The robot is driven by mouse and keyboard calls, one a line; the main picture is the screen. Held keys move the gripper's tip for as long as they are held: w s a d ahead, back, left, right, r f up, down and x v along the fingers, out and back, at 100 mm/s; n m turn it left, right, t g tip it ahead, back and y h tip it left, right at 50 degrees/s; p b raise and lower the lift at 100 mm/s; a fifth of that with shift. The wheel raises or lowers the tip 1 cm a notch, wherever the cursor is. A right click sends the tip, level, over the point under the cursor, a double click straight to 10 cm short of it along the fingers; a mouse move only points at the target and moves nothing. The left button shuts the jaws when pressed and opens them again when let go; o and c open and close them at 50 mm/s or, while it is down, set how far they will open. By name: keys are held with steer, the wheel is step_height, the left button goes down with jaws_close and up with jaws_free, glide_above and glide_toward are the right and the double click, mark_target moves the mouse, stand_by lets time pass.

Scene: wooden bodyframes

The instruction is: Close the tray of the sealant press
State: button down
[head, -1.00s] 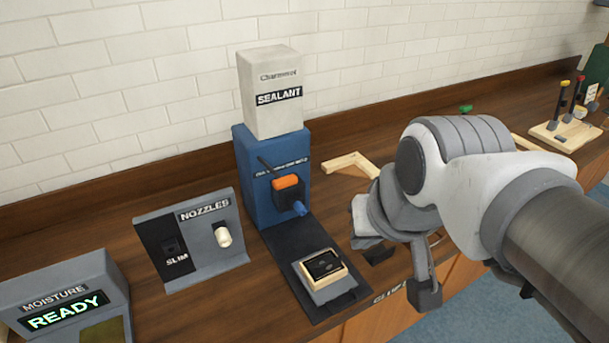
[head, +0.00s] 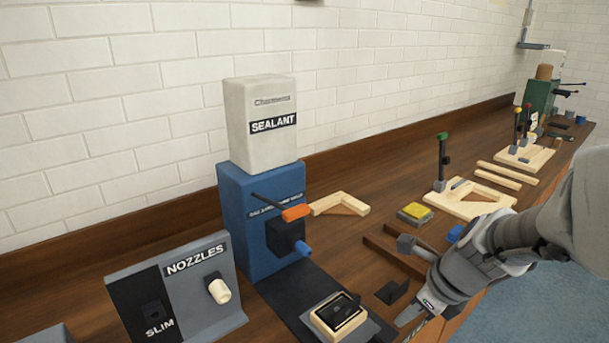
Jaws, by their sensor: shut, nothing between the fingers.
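The sealant press has a blue body (head: 245,222) with a white box labelled SEALANT (head: 262,125) on top. An orange-handled lever (head: 295,212) and a blue nozzle tip (head: 304,249) stick out from its front. Its tray (head: 368,330) is out in front of the body on a dark base (head: 290,292), cut off by the bottom of the head view. A small wood-framed piece with a dark middle (head: 338,314) lies on the tray. My gripper (head: 409,315) is to the right of the tray, apart from it, low near the bench's front edge. It looks shut and empty.
A NOZZLES stand (head: 200,282) with a cream nozzle is left of the press. Wooden frame pieces (head: 340,204), a yellow-topped block (head: 415,212) and a clamp board (head: 470,200) are farther right.

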mark_target(336, 296)
steer(key=shift+m, duration=0.6)
steer(key=b+x, duration=0.1)
steer(key=x, duration=0.2)
steer(key=b+x, duration=0.1)
steer(key=x, duration=0.3)
steer(key=b+x, duration=0.2)
steer(key=x, duration=0.1)
steer(key=shift+s+d+f, duration=0.15)
steer(key=shift+d+f, duration=0.15)
steer(key=shift+f, duration=0.05)
steer(key=w+a, duration=0.2)
steer(key=shift+w, duration=0.35)
steer(key=shift+w+a, duration=0.25)
steer(key=shift+w, duration=0.2)
steer(key=w+a+p, duration=0.3)
steer(key=w+p, duration=0.1)
steer(key=w, duration=0.1)
steer(key=w+a+p, duration=0.2)
steer(key=shift+w+a+r, duration=0.15)
steer(key=shift+w+a, duration=0.15)
steer(key=shift+w, duration=0.05)
steer(key=shift+w+a+p, duration=0.25)
steer(key=shift+w+p, duration=0.1)
steer(key=shift+w, duration=0.05)
steer(key=shift+d, duration=0.1)
